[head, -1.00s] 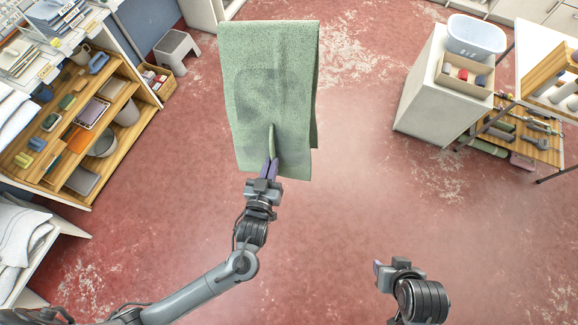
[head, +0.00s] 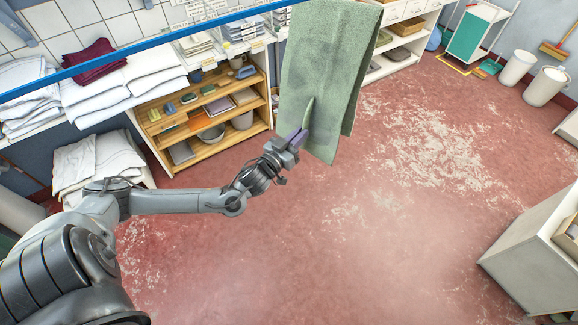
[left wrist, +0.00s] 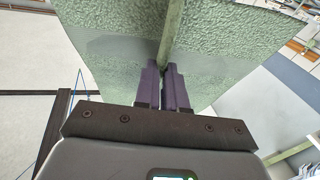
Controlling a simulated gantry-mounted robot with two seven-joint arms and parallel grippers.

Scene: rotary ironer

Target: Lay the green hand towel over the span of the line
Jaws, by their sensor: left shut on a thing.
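The green hand towel (head: 330,55) hangs down in the air near the top middle of the head view, its upper end cut off by the frame. My left gripper (head: 301,135) is shut on a pinched fold in its lower part. In the left wrist view the purple fingers (left wrist: 165,82) close on the fold of the green towel (left wrist: 115,50). A straight blue line (head: 140,50) crosses the upper left of the head view; it runs up to the right towards the towel. I cannot tell whether they touch. My right gripper is out of view.
Wooden shelves (head: 158,124) with small goods stand behind my left arm. White folded towels (head: 95,98) and a dark red cloth (head: 92,60) are at upper left. A white cabinet (head: 530,260) stands at right. The red floor (head: 400,220) between is clear.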

